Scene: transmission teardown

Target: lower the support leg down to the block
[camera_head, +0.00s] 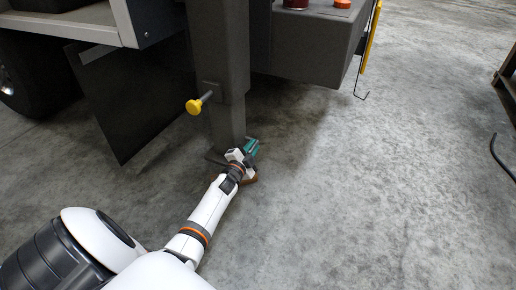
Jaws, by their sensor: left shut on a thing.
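The support leg (222,60) is a dark grey square column under the vehicle, with a narrower inner tube (228,122) below it. A flat dark foot (215,158) shows at its lower end, close to the floor. A brown edge of the block (250,181) shows low beside my gripper; most of it is hidden by my gripper and arm. My left gripper (250,149), with teal fingers, is at the bottom of the leg and shut on it; the exact contact is hard to see. Whether the foot touches the block is hidden. My right gripper is not in view.
A pin with a yellow knob (193,106) sticks out of the column's left side. A grey box (315,45) hangs to the right, a dark mud flap (130,105) and tyre to the left. A black hose (502,158) lies far right. The concrete floor right of the leg is clear.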

